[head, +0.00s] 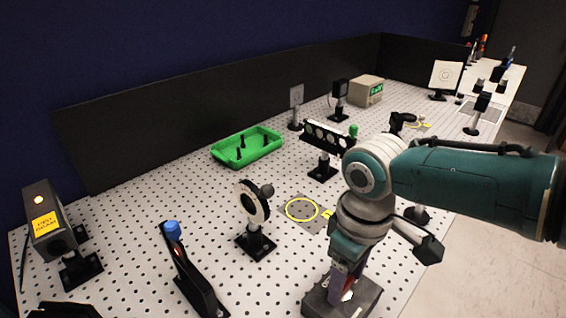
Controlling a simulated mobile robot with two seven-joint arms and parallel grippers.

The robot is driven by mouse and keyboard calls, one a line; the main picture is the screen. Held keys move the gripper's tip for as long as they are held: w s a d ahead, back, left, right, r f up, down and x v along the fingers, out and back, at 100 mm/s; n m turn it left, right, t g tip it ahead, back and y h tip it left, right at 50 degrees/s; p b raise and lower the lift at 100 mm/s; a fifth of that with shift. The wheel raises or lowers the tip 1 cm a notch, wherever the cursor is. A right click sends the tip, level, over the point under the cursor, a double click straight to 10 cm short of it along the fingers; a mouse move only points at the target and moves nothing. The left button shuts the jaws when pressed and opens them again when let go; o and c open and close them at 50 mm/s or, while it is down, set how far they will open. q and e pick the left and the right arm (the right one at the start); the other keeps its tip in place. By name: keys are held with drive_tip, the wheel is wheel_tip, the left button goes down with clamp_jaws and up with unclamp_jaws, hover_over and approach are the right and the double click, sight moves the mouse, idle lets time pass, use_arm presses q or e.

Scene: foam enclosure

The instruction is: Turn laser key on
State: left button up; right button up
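My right arm reaches in from the right edge, and its gripper (343,290) points down at a dark grey box (368,298) at the bottom of the head view. A small red and white part shows between or beside the fingers, but the fingertips are largely hidden and I cannot tell whether they are closed on it. No key can be made out clearly; the gripper and wrist cover part of the box top. A grey laser-like housing (42,220) with a yellow label and a lit yellow spot stands at the far left. My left gripper is not in view.
A black wall (200,120) runs behind.

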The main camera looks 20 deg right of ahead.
sight(347, 282)
drive_tip(key=shift+o, duration=0.3)
drive_tip(key=shift+r, duration=0.15)
wheel_tip(347, 282, up, 8)
drive_tip(key=shift+r+p, duration=0.2)
drive_tip(key=shift+p, duration=1)
drive_tip(key=shift+r, duration=0.6)
drive_tip(key=shift+s+a, duration=0.1)
